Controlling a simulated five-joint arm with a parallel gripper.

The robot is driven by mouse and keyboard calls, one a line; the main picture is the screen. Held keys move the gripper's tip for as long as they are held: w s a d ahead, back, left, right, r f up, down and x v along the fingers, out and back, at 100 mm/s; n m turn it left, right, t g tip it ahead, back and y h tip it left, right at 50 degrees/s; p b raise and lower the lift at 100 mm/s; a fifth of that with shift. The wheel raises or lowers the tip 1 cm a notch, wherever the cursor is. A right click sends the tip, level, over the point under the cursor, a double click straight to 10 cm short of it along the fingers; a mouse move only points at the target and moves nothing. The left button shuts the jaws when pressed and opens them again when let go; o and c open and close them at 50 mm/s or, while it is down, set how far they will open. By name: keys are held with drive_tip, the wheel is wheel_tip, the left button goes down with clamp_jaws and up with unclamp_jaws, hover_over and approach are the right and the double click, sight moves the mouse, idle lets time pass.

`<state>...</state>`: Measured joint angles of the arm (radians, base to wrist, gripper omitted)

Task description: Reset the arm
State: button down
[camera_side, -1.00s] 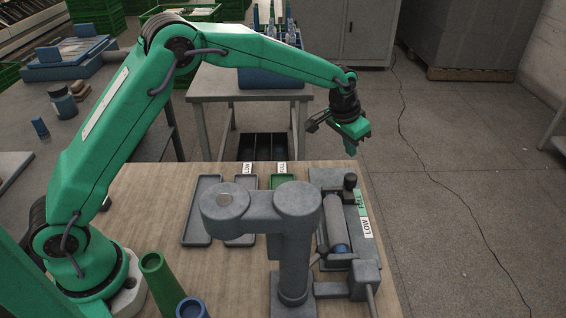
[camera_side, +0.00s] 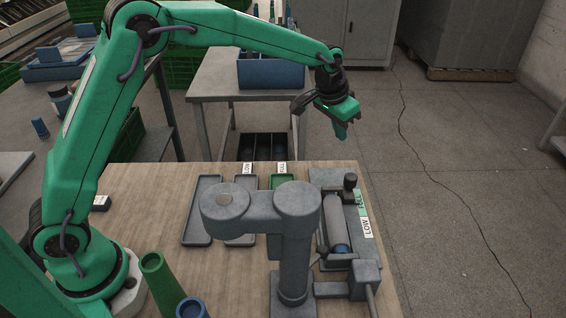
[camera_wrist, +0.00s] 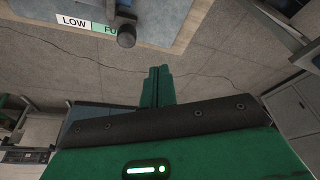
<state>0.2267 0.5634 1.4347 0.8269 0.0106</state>
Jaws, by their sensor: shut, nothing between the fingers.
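My arm is green and rises from its base at the left of the wooden table (camera_side: 130,205). My gripper (camera_side: 341,133) hangs in the air beyond the table's far edge, above and behind the winder. Its fingers are shut and empty. In the wrist view my gripper (camera_wrist: 158,72) shows its two green fingers together, with bare floor behind them. Nothing touches the fingers in either view.
The winder (camera_side: 338,222) with its LOW and FULL labels stands at the table's right. A grey post with a rounded arm (camera_side: 260,208) stands before it. Shallow trays (camera_side: 203,210) lie left. A blue bin (camera_side: 270,76) sits behind.

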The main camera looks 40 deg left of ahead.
drive_tip(key=s+a+r+n+t, duration=0.1)
drive_tip(key=s+a+r, duration=0.3)
drive_tip(key=s+r, duration=0.3)
drive_tip(key=s+a+r, duration=0.5)
drive_tip(key=s, duration=0.5)
drive_tip(key=s+a+f+n, duration=0.1)
drive_tip(key=s+a, duration=0.1)
drive_tip(key=s, duration=0.7)
drive_tip(key=s+a+f+t, duration=0.1)
drive_tip(key=s+a, duration=0.1)
drive_tip(key=s, duration=0.7)
drive_tip(key=shift+a+f+n+y, duration=0.15)
drive_tip(key=shift+f+n+y, duration=0.2)
drive_tip(key=shift+n+y, duration=0.05)
